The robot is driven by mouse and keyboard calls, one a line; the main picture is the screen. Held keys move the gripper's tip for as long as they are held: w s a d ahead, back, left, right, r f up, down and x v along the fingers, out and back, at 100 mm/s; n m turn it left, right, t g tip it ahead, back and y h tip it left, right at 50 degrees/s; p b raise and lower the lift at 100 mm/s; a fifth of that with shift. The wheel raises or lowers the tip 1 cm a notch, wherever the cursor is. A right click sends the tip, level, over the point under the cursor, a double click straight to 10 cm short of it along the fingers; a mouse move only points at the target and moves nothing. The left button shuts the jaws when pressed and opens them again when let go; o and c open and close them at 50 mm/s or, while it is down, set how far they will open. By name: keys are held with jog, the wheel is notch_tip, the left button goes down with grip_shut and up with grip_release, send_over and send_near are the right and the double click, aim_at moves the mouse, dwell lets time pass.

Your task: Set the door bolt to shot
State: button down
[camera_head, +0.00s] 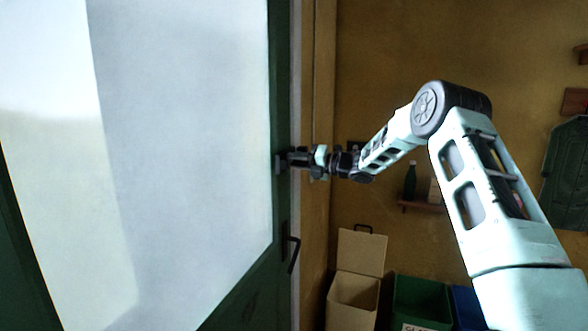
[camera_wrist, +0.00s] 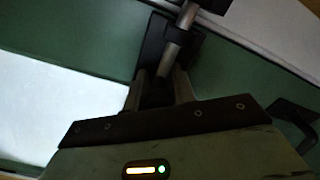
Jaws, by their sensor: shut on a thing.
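The door bolt (camera_wrist: 180,35) is a grey metal rod on a dark plate, fixed to the green edge of the door. It also shows small and dark in the head view (camera_head: 280,162). My gripper (camera_wrist: 158,88) is shut on the bolt's dark knob, with one finger on each side of it. In the head view my gripper (camera_head: 292,160) reaches the door edge from the right. The rod points up toward a dark bracket (camera_wrist: 217,4) across the door's edge. I cannot tell whether its end sits inside the bracket. My fingers hide part of the knob.
The door (camera_head: 190,130) has a pale panel in a green frame. A dark door handle (camera_head: 292,254) sits below the bolt and also shows in the wrist view (camera_wrist: 292,118). Bins (camera_head: 353,300) stand below right. A wall shelf (camera_head: 420,206) holds a bottle.

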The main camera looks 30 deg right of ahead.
jog(key=shift+w+d+r, duration=0.1)
jog(key=shift+w+d, duration=0.1)
jog(key=shift+d, duration=0.15)
jog(key=c, duration=1.2)
grip_release()
jog(key=shift+w, duration=0.1)
jog(key=shift+o, duration=0.2)
jog(key=b+v, duration=0.7)
jog(key=v, duration=1)
jog(key=shift+s, duration=0.25)
jog(key=shift+d, duration=0.15)
